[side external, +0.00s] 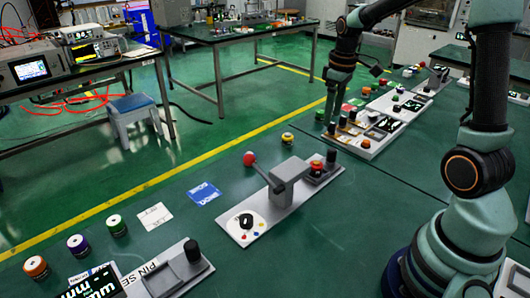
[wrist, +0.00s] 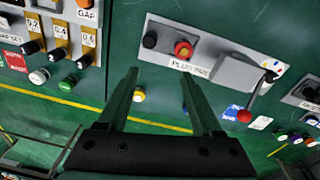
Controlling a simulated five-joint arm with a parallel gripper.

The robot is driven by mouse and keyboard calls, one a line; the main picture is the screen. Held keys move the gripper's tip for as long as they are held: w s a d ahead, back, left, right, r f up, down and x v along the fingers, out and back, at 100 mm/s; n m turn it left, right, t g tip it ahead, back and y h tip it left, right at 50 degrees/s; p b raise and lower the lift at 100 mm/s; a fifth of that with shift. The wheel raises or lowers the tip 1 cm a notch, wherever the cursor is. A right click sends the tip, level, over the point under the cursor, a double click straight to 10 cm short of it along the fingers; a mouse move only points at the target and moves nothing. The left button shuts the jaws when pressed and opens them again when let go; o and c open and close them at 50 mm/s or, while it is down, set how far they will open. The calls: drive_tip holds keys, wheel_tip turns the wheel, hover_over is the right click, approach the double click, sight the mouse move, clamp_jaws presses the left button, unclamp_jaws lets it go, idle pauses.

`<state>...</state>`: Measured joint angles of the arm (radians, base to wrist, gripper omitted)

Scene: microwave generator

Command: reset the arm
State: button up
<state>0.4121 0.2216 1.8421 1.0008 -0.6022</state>
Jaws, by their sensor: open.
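My gripper (side external: 331,118) hangs down from my raised arm at the upper middle of the side view, near the end of a long control panel. In the wrist view my gripper (wrist: 159,78) has its two dark green fingers spread apart with nothing between them. The fingers extend over the green bench between two panels. The plunger panel (wrist: 205,62), with a red knob (wrist: 183,49) and a grey lever block (wrist: 238,72), lies ahead and to the right of the fingers. The gripper's height above the bench is hard to tell.
The gap panel (wrist: 60,32) with several black knobs is at the left of the wrist view. In the side view, the lever panel (side external: 245,222), a blue card (side external: 203,193), a white card (side external: 155,216) and several coloured knobs sit on the green bench. Bare bench (side external: 330,235) lies right of the lever panel.

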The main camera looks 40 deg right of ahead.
drive_tip(key=s+a+r+m+t, duration=0.1)
drive_tip(key=s+a+r+t, duration=0.1)
drive_tip(key=a, duration=0.6)
drive_tip(key=s+a+r+m+t, duration=0.1)
drive_tip(key=s+a+r+t, duration=0.1)
drive_tip(key=s+a+r, duration=0.3)
drive_tip(key=s+a, duration=0.2)
drive_tip(key=a, duration=0.1)
drive_tip(key=shift+s+a+r+t, duration=0.2)
drive_tip(key=shift+a+t, duration=0.1)
drive_tip(key=shift+t, duration=0.1)
